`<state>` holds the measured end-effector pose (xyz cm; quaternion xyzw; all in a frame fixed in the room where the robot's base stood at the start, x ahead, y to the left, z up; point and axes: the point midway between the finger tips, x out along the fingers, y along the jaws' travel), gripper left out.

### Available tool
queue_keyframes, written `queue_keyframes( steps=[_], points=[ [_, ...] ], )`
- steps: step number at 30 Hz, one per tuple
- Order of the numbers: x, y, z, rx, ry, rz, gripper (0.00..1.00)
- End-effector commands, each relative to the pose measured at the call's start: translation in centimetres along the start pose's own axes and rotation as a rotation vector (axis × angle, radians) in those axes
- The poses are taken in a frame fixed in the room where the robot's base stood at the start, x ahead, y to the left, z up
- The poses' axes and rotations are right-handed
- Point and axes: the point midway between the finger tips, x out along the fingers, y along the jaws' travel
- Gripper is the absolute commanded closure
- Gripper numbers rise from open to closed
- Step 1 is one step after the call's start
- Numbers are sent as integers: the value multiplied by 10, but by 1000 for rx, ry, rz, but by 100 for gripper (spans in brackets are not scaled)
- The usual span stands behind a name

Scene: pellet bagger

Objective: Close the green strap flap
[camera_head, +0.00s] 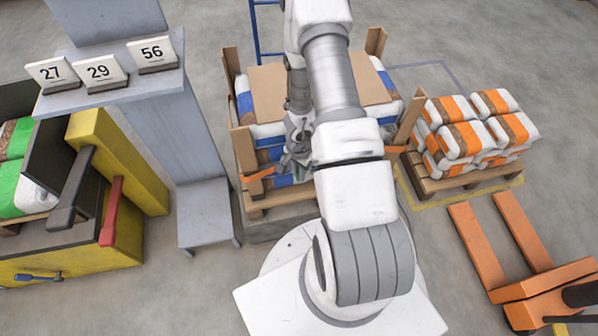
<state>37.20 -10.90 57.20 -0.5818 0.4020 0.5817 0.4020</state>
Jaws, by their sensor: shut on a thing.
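My gripper (297,160) is at the front face of the middle pallet stack (262,130), partly covered by my own arm. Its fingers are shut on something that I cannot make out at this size.
Wooden corner posts (245,150) stand around the middle stack. Orange-banded bags (460,140) sit on a pallet at right, with an orange pallet jack (520,270) in front. At left are a grey stand (205,215) and a yellow machine (85,250) with green bags (30,190).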

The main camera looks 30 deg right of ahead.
Motion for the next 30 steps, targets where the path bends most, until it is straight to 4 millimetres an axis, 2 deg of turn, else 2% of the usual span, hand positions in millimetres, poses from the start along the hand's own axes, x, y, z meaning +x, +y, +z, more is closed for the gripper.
queue_keyframes(
  steps=[13, 25, 26, 30],
  points=[
    [-2, -12, 0, 231, 0, 1, 100],
    [0, -13, 0, 263, 0, 1, 100],
    [0, -13, 0, 262, 0, 1, 79],
    [0, -14, 0, 262, 0, 0, 54]
  ],
)
